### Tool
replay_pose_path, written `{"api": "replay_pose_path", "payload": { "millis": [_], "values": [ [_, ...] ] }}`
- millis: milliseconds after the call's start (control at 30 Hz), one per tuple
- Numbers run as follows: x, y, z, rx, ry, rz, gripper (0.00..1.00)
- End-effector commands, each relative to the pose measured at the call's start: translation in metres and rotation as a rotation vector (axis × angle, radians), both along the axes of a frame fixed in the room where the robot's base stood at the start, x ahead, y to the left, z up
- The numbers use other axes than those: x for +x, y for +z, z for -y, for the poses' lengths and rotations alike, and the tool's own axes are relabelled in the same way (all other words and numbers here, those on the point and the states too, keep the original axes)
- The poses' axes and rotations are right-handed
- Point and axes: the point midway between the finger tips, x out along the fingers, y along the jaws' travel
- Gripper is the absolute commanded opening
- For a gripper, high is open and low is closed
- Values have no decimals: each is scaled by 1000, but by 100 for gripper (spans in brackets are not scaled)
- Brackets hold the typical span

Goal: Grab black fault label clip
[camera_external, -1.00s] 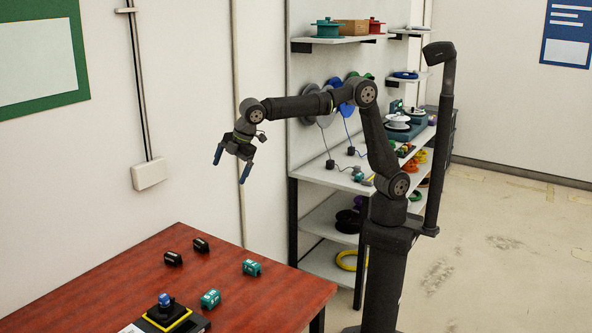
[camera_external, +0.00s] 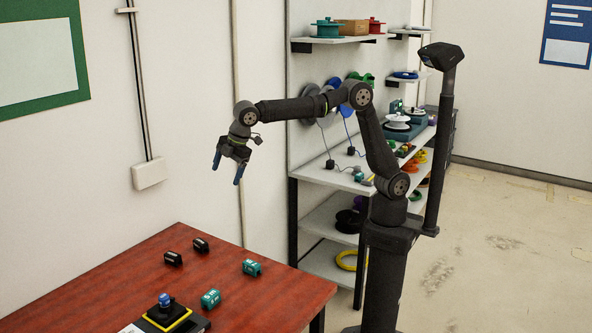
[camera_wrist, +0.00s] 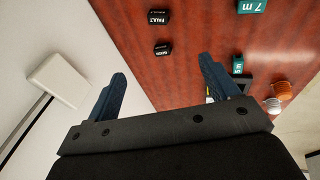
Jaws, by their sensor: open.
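The black fault label clip (camera_wrist: 158,17) shows its white "FAULT" lettering at the top of the wrist view. A second black clip (camera_wrist: 162,48), its lettering seeming to read "GOOD", lies just below it there. My gripper (camera_external: 228,170) is open and empty, high above the table near the wall. In the wrist view its blue fingers (camera_wrist: 163,70) are spread apart, below the fault clip.
Two teal clips (camera_external: 252,267) (camera_external: 210,299) lie on the table (camera_external: 285,298). A black-and-yellow base with a blue top (camera_external: 166,310) stands at its front. A wall box (camera_external: 150,173) is left of my gripper. Shelves (camera_external: 325,180) stand behind my arm.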

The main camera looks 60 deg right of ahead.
Motion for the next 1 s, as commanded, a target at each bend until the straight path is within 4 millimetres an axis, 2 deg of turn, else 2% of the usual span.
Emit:
{"api": "replay_pose_path", "payload": {
  "millis": [200, 400, 533, 733, 1000],
  "values": [
    [49, -53, -18, -14, -83, -143, 80],
    [85, -96, -25, -14, -139, -262, 80],
    [96, -110, -26, -11, -157, -304, 80],
    [99, -131, -29, -12, -161, -320, 80],
    [100, -189, -38, -13, -161, -319, 80]
  ]
}}
